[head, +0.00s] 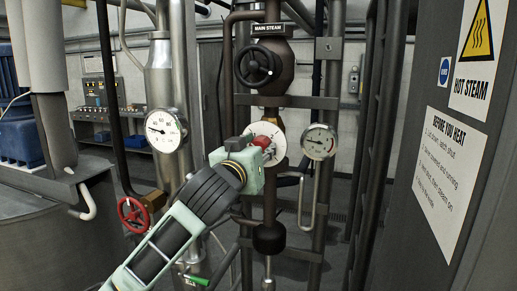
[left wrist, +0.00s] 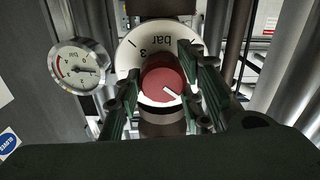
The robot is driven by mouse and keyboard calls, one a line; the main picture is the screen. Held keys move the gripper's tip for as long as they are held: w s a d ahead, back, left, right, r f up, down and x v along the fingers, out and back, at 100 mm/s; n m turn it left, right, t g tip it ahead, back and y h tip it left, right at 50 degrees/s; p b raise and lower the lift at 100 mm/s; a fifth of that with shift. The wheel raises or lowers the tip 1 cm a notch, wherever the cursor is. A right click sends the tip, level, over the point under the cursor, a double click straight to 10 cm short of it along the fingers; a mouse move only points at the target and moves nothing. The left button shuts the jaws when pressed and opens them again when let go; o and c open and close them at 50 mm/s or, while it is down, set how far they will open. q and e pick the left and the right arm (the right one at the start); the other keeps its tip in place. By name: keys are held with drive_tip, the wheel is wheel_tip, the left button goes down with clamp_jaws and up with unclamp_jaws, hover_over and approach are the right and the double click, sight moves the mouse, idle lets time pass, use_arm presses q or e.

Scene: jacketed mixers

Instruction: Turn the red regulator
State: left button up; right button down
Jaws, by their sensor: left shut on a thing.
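The red regulator (head: 262,142) is a round red knob in front of a white dial on the brown steam pipe in the head view. My left gripper (head: 255,150) reaches the knob from the lower left. Its green fingers are shut on the knob, one on each side, in the left wrist view (left wrist: 160,92). The head view hides part of the dial behind the gripper. My right gripper is not in view.
A black handwheel (head: 257,65) sits above under the "MAIN STEAM" sign. Gauges flank the pipe: one at left (head: 164,130), one at right (head: 319,142). A red handwheel (head: 133,214) is lower left. A grey panel with notices (head: 410,170) stands right.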

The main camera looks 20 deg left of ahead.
use_arm(q)
drive_tip(key=shift+d+f+m, duration=0.1)
drive_tip(key=shift+f+m, duration=0.05)
drive_tip(key=shift+m, duration=0.45)
drive_tip(key=o, duration=1)
drive_tip(key=shift+o, duration=0.5)
drive_tip(key=shift+d, duration=0.1)
drive_tip(key=s, duration=1.2)
drive_tip(key=shift+a, duration=0.25)
